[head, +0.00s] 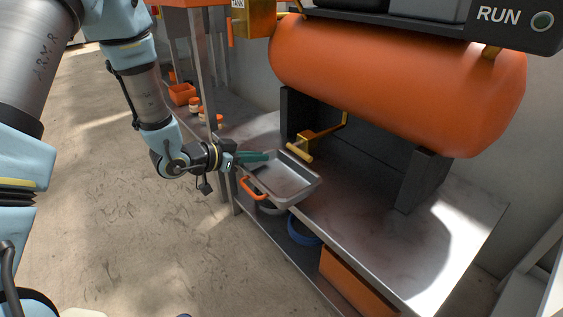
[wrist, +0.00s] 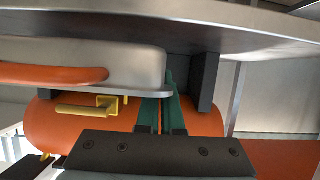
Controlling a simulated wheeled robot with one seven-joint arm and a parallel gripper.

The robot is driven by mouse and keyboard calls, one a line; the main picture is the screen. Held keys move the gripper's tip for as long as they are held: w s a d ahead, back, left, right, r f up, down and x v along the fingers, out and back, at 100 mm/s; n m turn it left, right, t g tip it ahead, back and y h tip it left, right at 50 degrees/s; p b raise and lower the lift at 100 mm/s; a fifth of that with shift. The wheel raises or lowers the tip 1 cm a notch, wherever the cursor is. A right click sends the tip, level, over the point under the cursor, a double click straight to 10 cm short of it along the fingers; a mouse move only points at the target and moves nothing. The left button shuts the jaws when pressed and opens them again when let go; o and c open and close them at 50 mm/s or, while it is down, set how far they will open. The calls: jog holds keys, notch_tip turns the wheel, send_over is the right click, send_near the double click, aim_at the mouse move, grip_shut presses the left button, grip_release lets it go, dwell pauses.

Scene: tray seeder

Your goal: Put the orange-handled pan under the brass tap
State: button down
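The orange-handled pan (head: 286,182) is a shallow metal rectangle at the bench's front edge, its orange handle (head: 252,189) facing out over the edge. The pan also shows in the wrist view (wrist: 120,62). The brass tap (head: 299,151) sticks out below the orange tank, near the pan's far rim; I cannot tell whether it overhangs the pan. It also shows in the wrist view (wrist: 85,110). My gripper (head: 262,156) has its teal fingers (wrist: 163,110) close together at the pan's left wall, one inside and one outside, shut on it. The inner fingertip is hidden.
The orange tank (head: 400,85) stands on dark supports (head: 428,175) above the metal bench (head: 365,215). The bench is clear right of the pan. A blue basin (head: 303,231) and an orange box (head: 357,282) sit underneath. A metal post (head: 206,75) stands behind my gripper.

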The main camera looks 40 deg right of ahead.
aim_at(277, 158)
jog(key=d, duration=0.2)
jog(key=d+b, duration=0.1)
jog(key=d, duration=0.4)
jog(key=shift+s+d, duration=0.2)
jog(key=shift+s, duration=0.1)
jog(key=shift+d+f+b, duration=0.15)
jog(key=shift+f+b, duration=0.4)
jog(key=shift+f, duration=0.35)
jog(key=shift+d+f+b, duration=0.1)
jog(key=shift+f+b, duration=0.4)
jog(key=shift+f, duration=0.35)
jog(key=shift+f, duration=0.2)
jog(key=c, duration=1.1)
grip_release()
jog(key=shift+r, duration=0.1)
